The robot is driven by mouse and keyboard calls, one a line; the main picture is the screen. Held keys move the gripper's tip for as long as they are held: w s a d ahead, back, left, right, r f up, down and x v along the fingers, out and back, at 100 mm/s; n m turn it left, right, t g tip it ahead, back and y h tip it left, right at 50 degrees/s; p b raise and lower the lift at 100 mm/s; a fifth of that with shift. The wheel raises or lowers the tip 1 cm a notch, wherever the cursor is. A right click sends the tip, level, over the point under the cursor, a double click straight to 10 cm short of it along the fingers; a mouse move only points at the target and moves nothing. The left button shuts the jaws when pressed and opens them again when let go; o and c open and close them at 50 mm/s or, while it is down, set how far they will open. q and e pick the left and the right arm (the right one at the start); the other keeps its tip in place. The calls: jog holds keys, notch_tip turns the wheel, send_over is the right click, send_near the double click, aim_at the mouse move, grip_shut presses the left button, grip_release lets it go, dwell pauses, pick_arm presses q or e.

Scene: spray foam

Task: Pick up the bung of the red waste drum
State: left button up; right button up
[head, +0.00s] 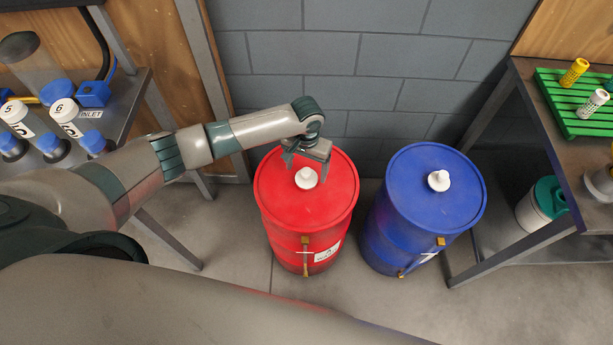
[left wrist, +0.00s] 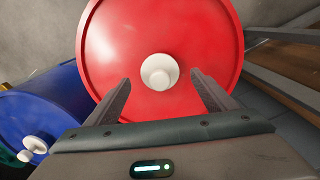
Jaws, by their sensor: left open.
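The red waste drum (head: 285,214) stands on the floor in the middle of the head view. Its white bung (head: 306,178) sits on the lid; it also shows in the left wrist view as a white bung (left wrist: 159,72) on the red lid (left wrist: 200,40). My left gripper (head: 306,163) is open above the lid, at the bung. In the left wrist view its two fingers stand apart, with the bung between and beyond the fingertips. I see no contact between fingers and bung. My right gripper is not in view.
A blue drum (head: 385,225) with its own white bung (head: 438,180) stands just right of the red drum. A grey block wall (head: 350,60) is close behind. A bench with a green rack (head: 560,110) is at right; a shelf with bottles (head: 60,120) is at left.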

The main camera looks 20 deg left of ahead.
aim_at(306, 171)
pick_arm(q)
jog(key=shift+f, duration=1.8)
jog(key=shift+c, duration=0.3)
jog(key=c, duration=1.1)
